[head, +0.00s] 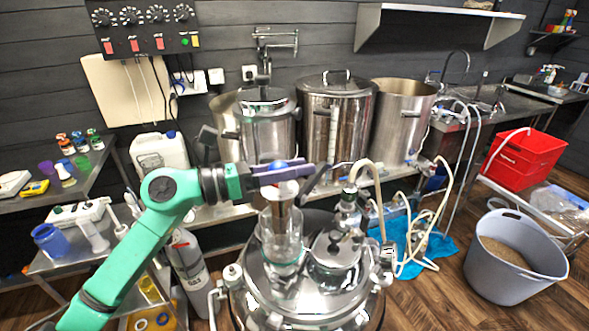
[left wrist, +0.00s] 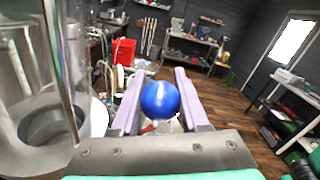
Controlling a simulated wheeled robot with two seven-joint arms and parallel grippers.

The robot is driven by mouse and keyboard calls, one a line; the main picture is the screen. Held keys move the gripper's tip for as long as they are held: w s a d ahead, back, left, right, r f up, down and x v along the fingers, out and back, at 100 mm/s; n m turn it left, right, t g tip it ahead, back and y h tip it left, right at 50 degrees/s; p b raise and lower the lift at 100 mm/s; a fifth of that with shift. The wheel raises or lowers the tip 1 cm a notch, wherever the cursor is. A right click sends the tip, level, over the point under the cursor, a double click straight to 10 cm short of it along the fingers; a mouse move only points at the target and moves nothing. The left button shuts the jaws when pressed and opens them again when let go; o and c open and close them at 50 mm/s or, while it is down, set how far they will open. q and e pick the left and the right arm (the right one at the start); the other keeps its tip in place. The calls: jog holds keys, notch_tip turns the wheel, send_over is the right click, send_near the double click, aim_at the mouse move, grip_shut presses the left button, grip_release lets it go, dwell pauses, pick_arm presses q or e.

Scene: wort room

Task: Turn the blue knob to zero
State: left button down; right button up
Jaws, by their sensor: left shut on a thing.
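The blue knob (left wrist: 160,100) is a round glossy ball with a pale highlight, between the two purple fingers of my left gripper (left wrist: 158,97) in the left wrist view. In the head view only a little of the blue knob (head: 278,164) shows above the fingers of my left gripper (head: 287,173). The left gripper is shut on it, above the steel vessel with glass cylinders. No dial marks or pointer of the knob can be read. My right gripper is not seen.
A clear glass cylinder (head: 281,238) stands just below the gripper on the steel vessel (head: 305,302). Steel pots (head: 337,115) stand behind. A pale hose (head: 376,190) loops at right. A grey tub (head: 515,262) and red crate (head: 523,158) stand further right.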

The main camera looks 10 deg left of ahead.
pick_arm(q)
jog(key=shift+c, duration=2.1)
grip_release()
jog(key=shift+s+a+f+b, duration=0.15)
jog(key=shift+a+b, duration=0.1)
jog(key=shift+b, duration=0.1)
jog(key=b+v, duration=0.8)
jog(key=v, duration=0.6)
